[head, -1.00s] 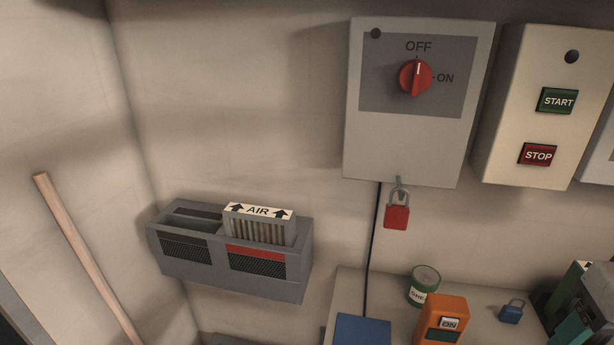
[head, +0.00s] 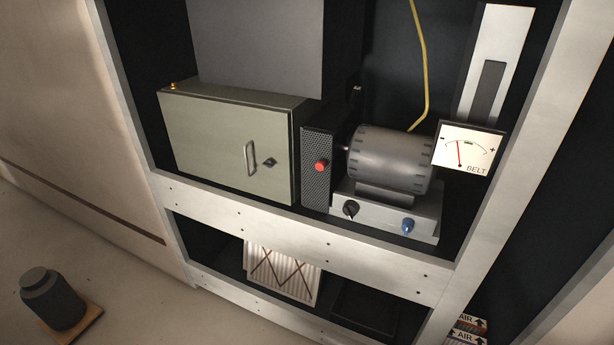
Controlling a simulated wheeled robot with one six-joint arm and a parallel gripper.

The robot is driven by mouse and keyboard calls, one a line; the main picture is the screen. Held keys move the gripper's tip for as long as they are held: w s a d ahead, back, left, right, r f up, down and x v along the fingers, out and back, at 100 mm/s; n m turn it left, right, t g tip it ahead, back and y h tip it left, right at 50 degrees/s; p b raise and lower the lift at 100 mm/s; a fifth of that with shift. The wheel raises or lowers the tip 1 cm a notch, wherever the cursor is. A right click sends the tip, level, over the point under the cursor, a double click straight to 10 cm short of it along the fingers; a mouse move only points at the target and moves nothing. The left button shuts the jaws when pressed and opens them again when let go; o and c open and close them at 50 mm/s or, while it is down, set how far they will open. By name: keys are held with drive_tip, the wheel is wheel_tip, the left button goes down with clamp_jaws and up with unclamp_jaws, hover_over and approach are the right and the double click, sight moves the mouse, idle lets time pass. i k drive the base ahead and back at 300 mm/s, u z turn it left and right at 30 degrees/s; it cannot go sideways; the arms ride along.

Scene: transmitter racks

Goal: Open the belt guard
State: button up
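In the head view, a narrow dark perforated panel with a red knob (head: 320,166) stands upright on the rack shelf. This looks like the belt guard (head: 315,190). It stands at the left end of a grey ribbed motor (head: 392,160), and its face is toward me. It looks shut; any belt behind it is hidden. The motor sits on a light base with a black knob (head: 350,209) and a blue knob (head: 407,225). A gauge marked BELT (head: 466,147) is at the motor's right. My gripper is not in view.
A grey-green cabinet (head: 220,140) with a handle stands close left of the guard. The rack's pale front rail (head: 300,237) runs below. A pleated filter (head: 283,272) is on the lower shelf. A dark jar (head: 52,298) stands on the floor at left.

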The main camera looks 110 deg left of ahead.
sight(317, 145)
drive_tip(key=z, duration=0.95)
drive_tip(key=i, duration=0.35)
drive_tip(key=z, duration=5.25)
drive_tip(key=i, duration=0.75)
drive_tip(key=z, duration=0.95)
